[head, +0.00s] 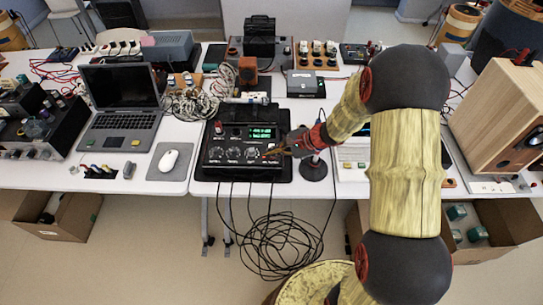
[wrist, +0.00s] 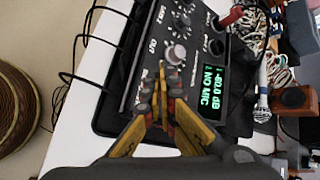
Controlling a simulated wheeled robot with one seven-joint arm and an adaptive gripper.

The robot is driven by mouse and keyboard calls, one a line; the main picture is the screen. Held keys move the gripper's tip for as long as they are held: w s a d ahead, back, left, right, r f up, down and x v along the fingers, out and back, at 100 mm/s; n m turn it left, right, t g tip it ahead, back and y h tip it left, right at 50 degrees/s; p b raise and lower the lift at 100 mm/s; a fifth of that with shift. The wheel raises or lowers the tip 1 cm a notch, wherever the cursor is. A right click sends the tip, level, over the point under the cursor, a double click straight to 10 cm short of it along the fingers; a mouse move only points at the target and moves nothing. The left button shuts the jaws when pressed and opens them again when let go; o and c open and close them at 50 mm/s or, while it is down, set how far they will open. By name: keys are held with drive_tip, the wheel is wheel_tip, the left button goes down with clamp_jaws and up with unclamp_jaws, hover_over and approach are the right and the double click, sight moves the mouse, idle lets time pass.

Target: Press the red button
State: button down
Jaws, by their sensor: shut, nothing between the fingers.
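The black audio device (head: 210,160) sits on the white table, with several knobs and a green-lit display (head: 262,133). In the wrist view, the display (wrist: 212,90) reads "NO MIC". A small red spot (head: 264,157), perhaps the red button, shows in the head view at the device's right front, beside my fingertips. In the wrist view I cannot make out the button; my fingers may hide it. My gripper (head: 271,153) is shut and empty over the device's right front part; it also shows in the wrist view (wrist: 163,75). I cannot tell whether the tips touch the panel.
A red plug (wrist: 230,16) stands up from the device's panel. A round black stand (head: 314,168) is just right of the device. A laptop (head: 120,100) and a white mouse (head: 168,160) are to the left. Black cables (head: 275,245) hang off the front edge.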

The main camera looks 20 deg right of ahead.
drive_tip(key=shift+f, duration=0.1)
idle(0.3)
drive_tip(key=shift+f+b, duration=0.35)
drive_tip(key=shift+b, duration=0.2)
drive_tip(key=shift+f+b, duration=0.45)
idle(0.6)
drive_tip(key=shift+r, duration=0.1)
drive_tip(key=shift+r+p, duration=0.55)
drive_tip(key=shift+r, duration=0.3)
drive_tip(key=shift+r, duration=0.1)
wheel_tip(320, 180, up, 6)
drive_tip(key=p, duration=0.3)
drive_tip(key=shift+p, duration=0.4)
